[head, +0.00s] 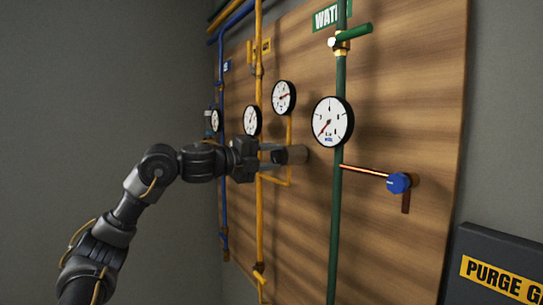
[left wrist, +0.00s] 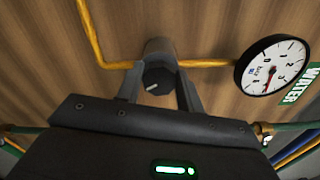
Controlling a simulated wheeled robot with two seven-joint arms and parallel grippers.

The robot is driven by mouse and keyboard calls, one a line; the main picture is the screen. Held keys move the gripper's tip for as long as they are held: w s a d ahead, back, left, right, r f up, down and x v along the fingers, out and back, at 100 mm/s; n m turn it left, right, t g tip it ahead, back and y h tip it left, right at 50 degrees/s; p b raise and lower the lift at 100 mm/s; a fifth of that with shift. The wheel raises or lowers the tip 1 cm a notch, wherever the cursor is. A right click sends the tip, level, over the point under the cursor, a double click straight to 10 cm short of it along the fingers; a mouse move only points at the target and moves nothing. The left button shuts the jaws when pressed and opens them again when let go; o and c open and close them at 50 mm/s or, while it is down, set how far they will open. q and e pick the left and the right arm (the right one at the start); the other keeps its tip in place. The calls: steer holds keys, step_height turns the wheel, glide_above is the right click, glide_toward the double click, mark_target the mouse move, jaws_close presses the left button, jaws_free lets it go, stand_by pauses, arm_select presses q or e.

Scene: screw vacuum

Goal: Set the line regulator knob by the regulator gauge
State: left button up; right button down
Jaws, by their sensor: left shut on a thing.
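The regulator knob (left wrist: 157,76) is a dark round knob with a short white mark on its face, seen in the left wrist view on a grey body. It also shows in the head view (head: 295,154), partly covered. My left gripper (head: 281,155) reaches the board from the left. Its two fingers (left wrist: 161,88) stand either side of the knob and are shut on it. The regulator gauge (head: 283,97) is a white dial above the knob on the yellow pipe. It also shows in the left wrist view (left wrist: 272,67); its red needle points right in the head view. My right gripper is out of view.
A green pipe (head: 337,220) carries a larger gauge (head: 332,121) and a green valve handle (head: 350,37). A blue valve knob (head: 398,183) sits at right. Yellow pipes (head: 260,220) and blue pipes (head: 223,200) run down the wooden board. A dark PURGE box (head: 500,255) stands lower right.

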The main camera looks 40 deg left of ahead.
arm_select(q)
steer(key=shift+m+p, duration=0.3)
steer(key=shift+m, duration=1.9)
steer(key=o, duration=1)
steer(key=b+v, duration=0.5)
steer(key=v, duration=0.5)
steer(key=shift+s, duration=0.35)
